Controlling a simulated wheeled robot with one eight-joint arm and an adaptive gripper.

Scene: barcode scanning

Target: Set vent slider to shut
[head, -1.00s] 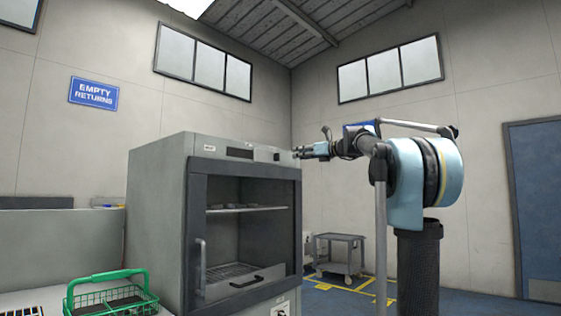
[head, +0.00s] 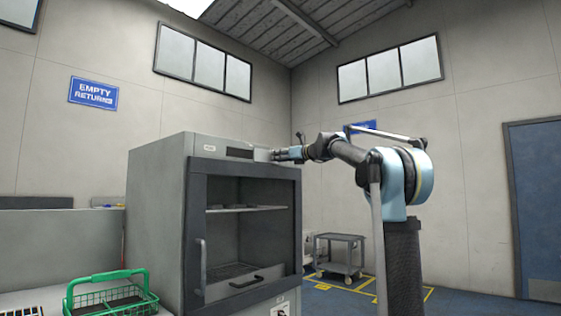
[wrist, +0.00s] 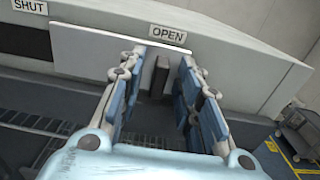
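The vent slider is a pale plate (wrist: 105,52) on the upper front of the grey oven-like cabinet (head: 160,220). Its dark upright handle (wrist: 160,76) stands below the OPEN label (wrist: 167,35), at the plate's right end. The SHUT label (wrist: 30,6) is at the far left, above an uncovered dark vent opening (wrist: 24,42). My gripper (wrist: 161,92) is open, with one finger on each side of the handle and gaps visible. In the head view my gripper (head: 275,154) is at the cabinet's upper right front and hides the handle.
A green basket (head: 112,290) stands on the counter at left. A grey cart (head: 340,250) stands on the floor behind, with open floor around it.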

